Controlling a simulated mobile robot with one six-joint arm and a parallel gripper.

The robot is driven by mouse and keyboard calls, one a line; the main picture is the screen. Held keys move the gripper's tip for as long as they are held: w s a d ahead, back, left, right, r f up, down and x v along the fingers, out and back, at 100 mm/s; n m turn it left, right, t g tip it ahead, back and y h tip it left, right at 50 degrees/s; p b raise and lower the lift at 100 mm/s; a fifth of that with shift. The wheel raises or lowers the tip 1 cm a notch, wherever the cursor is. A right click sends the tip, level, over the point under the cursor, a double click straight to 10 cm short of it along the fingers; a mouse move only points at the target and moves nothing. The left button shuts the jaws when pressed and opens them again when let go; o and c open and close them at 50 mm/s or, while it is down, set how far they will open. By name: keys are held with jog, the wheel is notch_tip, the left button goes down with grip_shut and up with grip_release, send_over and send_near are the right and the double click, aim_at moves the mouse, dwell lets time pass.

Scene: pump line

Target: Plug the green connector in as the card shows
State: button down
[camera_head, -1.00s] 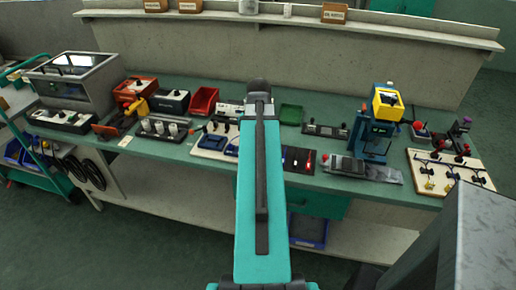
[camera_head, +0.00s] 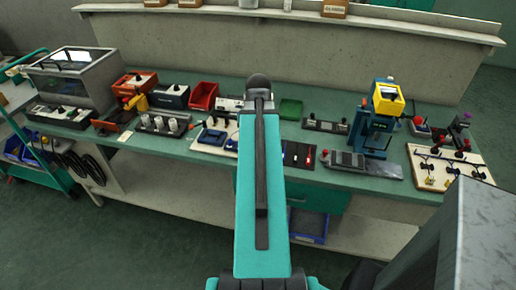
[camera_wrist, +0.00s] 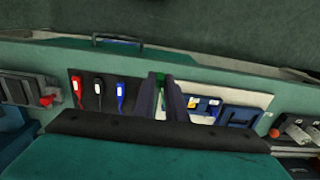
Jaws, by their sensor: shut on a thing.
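In the wrist view my gripper (camera_wrist: 165,98) is shut on the green connector (camera_wrist: 159,80), of which only a thin green strip shows between the dark fingers. Left of it, a dark holder (camera_wrist: 98,101) bears a red connector (camera_wrist: 77,88), a black one with a white label (camera_wrist: 98,87) and a blue connector (camera_wrist: 121,92). Right of the fingers is a white board (camera_wrist: 257,98) with blue blocks and a small card-like patch (camera_wrist: 204,105), too small to read. In the head view my arm hides the gripper; the dark holder (camera_head: 300,155) shows beside it.
The green bench (camera_head: 190,152) is crowded. A red knob (camera_wrist: 46,101) stands left of the holder in the wrist view.

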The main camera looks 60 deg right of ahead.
jog(key=w+a+r+n, duration=0.1)
jog(key=w+a+n, duration=0.4)
jog(key=w+a, duration=0.55)
jog(key=w+a+r+n, duration=0.1)
jog(key=w+a+n, duration=0.5)
jog(key=w, duration=0.7)
jog(key=w+a+n, duration=0.3)
jog(key=a, duration=0.6)
jog(key=w+a+r+n, duration=0.1)
jog(key=w+a+n, duration=0.2)
jog(key=a, duration=0.7)
jog(key=w+a+n, duration=0.3)
jog(key=w+a, duration=0.1)
jog(key=a, duration=0.6)
jog(key=shift+w+r, duration=0.35)
jog(key=shift+w, duration=0.05)
jog(key=shift+d, duration=0.15)
